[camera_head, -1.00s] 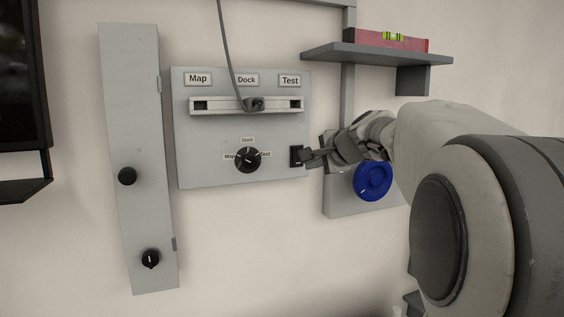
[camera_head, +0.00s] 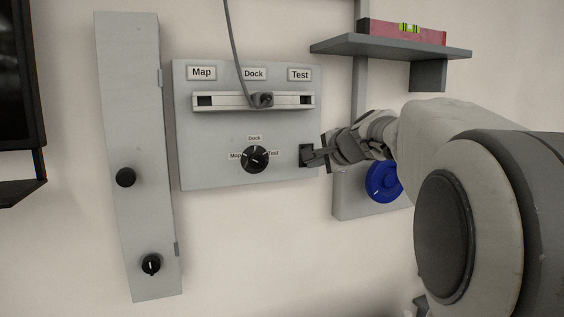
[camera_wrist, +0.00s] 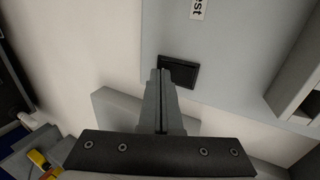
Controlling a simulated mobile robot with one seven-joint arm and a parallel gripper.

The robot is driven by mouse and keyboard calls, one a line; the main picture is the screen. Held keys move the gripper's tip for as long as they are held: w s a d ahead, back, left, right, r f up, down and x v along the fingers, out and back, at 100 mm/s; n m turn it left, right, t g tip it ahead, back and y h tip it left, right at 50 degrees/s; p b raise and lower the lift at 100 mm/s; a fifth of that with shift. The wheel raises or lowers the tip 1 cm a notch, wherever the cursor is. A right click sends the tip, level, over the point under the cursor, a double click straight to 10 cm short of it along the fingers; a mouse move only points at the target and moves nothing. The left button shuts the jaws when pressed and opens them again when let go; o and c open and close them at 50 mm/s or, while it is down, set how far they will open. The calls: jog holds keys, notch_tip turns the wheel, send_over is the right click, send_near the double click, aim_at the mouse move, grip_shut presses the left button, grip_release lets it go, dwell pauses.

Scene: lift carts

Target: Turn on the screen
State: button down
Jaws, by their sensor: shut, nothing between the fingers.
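A dark screen (camera_head: 12,85) is cut off by the left edge of the head view; its visible face is black. A black rocker switch (camera_head: 305,150) sits at the lower right of a grey panel (camera_head: 210,135). It also shows in the wrist view as a black rectangle (camera_wrist: 182,72). My gripper (camera_head: 311,158) is shut and empty, its tips right at the switch and covering part of it. In the wrist view the closed fingertips (camera_wrist: 160,74) overlap the switch's left end. I cannot tell whether they touch it.
The panel carries Map, Dock and Test labels, a slotted bar (camera_head: 210,101) with a cabled plug (camera_head: 262,99), and a black dial (camera_head: 255,160). A blue round knob (camera_head: 382,182) lies below my wrist. A shelf (camera_head: 385,46) with a red level (camera_head: 400,32) juts out above. A tall narrow box (camera_head: 130,110) stands left.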

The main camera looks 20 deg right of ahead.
jog(key=shift+w+f+t+b, duration=0.1)
jog(key=shift+w+t+b, duration=0.15)
jog(key=shift+b, duration=0.85)
jog(key=shift+r+p, duration=0.65)
jog(key=shift+r, duration=0.25)
jog(key=shift+s+f, duration=0.1)
